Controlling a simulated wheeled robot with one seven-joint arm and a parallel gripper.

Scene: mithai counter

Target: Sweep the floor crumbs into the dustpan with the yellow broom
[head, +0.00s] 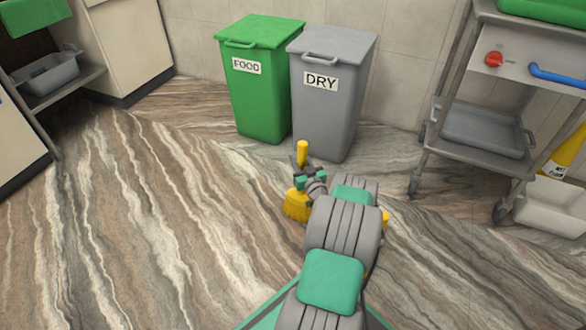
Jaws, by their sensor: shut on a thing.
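The yellow broom (297,206) is upright, its bristles low at or near the floor in the middle of the head view. Its short yellow handle (302,151) sticks up above my gripper. My gripper (303,174) is shut on the broom, and my arm hides part of it. A small yellow piece (386,216) shows just right of my arm; I cannot tell whether it is the dustpan. I cannot make out any crumbs on the streaked floor.
A green FOOD bin (262,95) and a grey DRY bin (327,120) stand against the wall behind the broom. A wheeled metal trolley (482,150) and a white tub (550,210) are at right. Counters stand at left. The left floor (130,220) is clear.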

